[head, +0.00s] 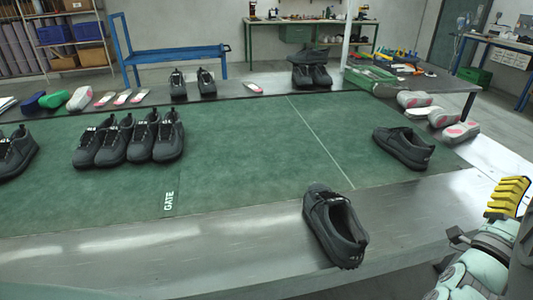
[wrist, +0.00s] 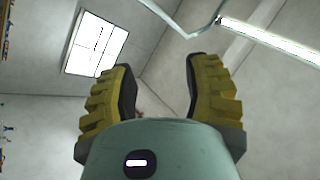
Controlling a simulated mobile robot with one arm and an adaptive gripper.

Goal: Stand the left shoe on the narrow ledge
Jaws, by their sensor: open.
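A dark grey shoe (head: 322,212) sits sole down on the bare metal strip (head: 230,240) along the front of the table. Its toe points away and its heel is close to the front edge. Another single dark shoe (head: 400,148) stands on the green mat at the right, heel toward the right. I cannot tell which of them is the left shoe. The metal strip looks like the narrow ledge. My gripper (head: 508,197) is at the right edge of the head view, apart from both shoes. In the wrist view its yellow ribbed fingers (wrist: 161,65) are spread and empty, facing the ceiling.
The green mat (head: 250,150) bears a row of several dark shoes (head: 128,140) and a white line. More shoes (head: 310,68), insoles and pink-marked soles (head: 460,132) lie along the far and right sides. The mat's middle is clear.

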